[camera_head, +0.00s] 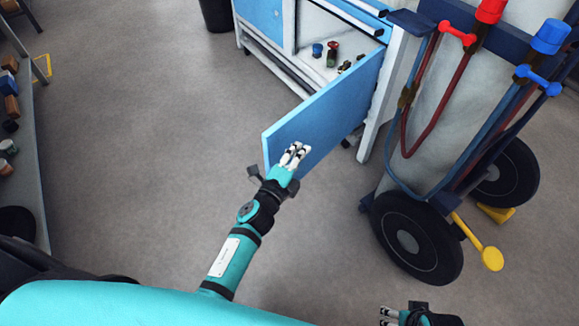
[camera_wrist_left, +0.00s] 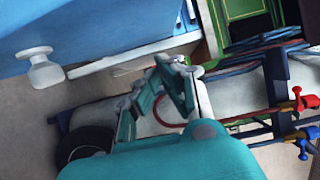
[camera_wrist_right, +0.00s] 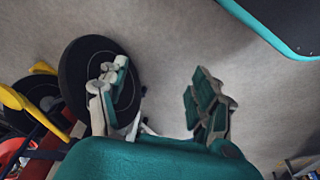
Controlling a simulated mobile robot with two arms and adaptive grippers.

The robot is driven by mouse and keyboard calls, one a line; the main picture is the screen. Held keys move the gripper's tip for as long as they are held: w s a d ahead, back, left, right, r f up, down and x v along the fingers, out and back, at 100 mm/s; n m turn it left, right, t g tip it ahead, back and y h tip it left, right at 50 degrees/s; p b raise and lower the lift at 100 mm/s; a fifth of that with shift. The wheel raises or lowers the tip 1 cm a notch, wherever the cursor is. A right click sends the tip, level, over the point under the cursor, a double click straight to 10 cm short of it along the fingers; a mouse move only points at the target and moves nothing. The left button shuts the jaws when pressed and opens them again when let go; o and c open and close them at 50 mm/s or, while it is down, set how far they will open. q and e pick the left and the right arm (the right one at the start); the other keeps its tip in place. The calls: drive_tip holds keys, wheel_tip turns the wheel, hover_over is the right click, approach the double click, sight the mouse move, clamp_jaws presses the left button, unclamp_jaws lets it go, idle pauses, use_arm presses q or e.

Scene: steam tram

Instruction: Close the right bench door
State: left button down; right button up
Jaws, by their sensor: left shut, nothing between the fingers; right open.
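The right bench door (camera_head: 325,115) is a blue panel that stands open. It swings out from the right side of the blue and white bench (camera_head: 388,75) into the room. My left gripper (camera_head: 296,154) is shut and empty, in front of the outer face of the door near its free end. I cannot tell whether it touches the door. In the left wrist view a blue panel (camera_wrist_left: 110,25) with a pale knob (camera_wrist_left: 43,70) lies beyond the shut fingers (camera_wrist_left: 172,80). My right gripper (camera_wrist_right: 158,85) is open and empty, low at the bottom of the head view (camera_head: 390,316).
A cart (camera_head: 418,237) with hoses, red and blue valves and black wheels stands right of the door. Small jars (camera_head: 332,52) sit inside the bench. The other blue door (camera_head: 265,18) is shut. A shelf (camera_head: 32,150) stands at left. Floor left of the door is clear.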

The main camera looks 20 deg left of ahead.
sight(287, 146)
use_arm(q)
drive_tip(key=shift+w+a, duration=0.35)
drive_tip(key=shift+a, duration=0.55)
drive_tip(key=shift+w+a, duration=0.3)
drive_tip(key=shift+a, duration=0.6)
